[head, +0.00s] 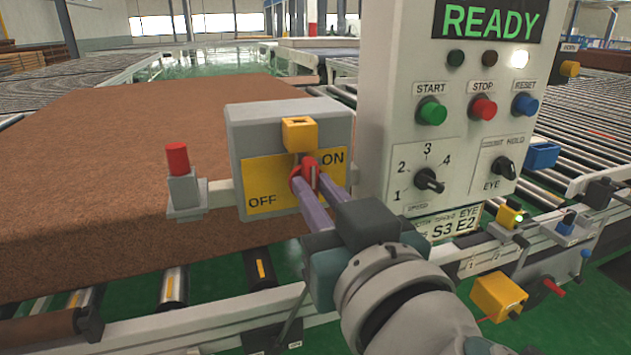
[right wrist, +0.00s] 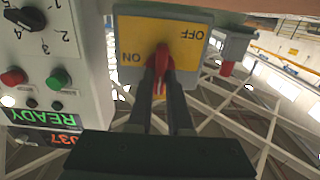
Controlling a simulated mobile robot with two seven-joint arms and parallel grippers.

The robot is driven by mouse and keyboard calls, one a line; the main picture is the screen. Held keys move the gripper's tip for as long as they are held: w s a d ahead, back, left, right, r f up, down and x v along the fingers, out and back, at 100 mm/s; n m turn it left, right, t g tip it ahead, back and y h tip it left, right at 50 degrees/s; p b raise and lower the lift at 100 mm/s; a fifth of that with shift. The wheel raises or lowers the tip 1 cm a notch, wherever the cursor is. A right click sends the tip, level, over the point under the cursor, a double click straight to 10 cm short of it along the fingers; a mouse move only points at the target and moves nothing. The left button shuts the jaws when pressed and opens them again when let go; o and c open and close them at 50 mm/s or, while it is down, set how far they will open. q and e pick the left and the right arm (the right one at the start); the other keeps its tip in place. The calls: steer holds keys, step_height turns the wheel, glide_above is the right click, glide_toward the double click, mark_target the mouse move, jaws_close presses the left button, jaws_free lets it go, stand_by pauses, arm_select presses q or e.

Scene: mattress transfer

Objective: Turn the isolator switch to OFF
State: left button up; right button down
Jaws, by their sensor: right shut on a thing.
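The isolator switch is a grey box (head: 240,135) with a yellow plate (head: 262,180) marked OFF at lower left and ON at upper right. Its red handle (head: 304,166) sits at the plate's middle, between the two labels. My right gripper (head: 308,182) is shut on the red handle, with one finger on each side. The right wrist view shows the handle (right wrist: 161,60) between my dark fingers (right wrist: 160,85), with the plate (right wrist: 185,25) upside down behind. The fingers partly hide the handle, so its exact angle is hard to tell. My left gripper is not in view.
A yellow block (head: 299,134) sits on the box just above the handle. A red-capped post (head: 177,160) stands left of the box. The control panel (head: 385,120), with buttons and a READY display, rises close on the right. A large brown slab (head: 110,170) lies behind on rollers.

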stand_by(0.4)
steer(key=shift+n, duration=0.3)
steer(key=shift+s+a+f+n+b, duration=0.1)
steer(key=shift+n+b, duration=0.15)
steer(key=shift+n, duration=2.6)
steer(key=shift+w+a+f+n+b, duration=0.15)
steer(key=shift+n+b, duration=0.15)
steer(key=shift+n, duration=2.6)
steer(key=shift+s+a+n+b, duration=0.15)
steer(key=shift+n+b, duration=0.1)
steer(key=shift+n, duration=2.6)
steer(key=c, duration=0.8)
jaws_free()
steer(key=shift+d, duration=0.1)
steer(key=shift+c, duration=0.2)
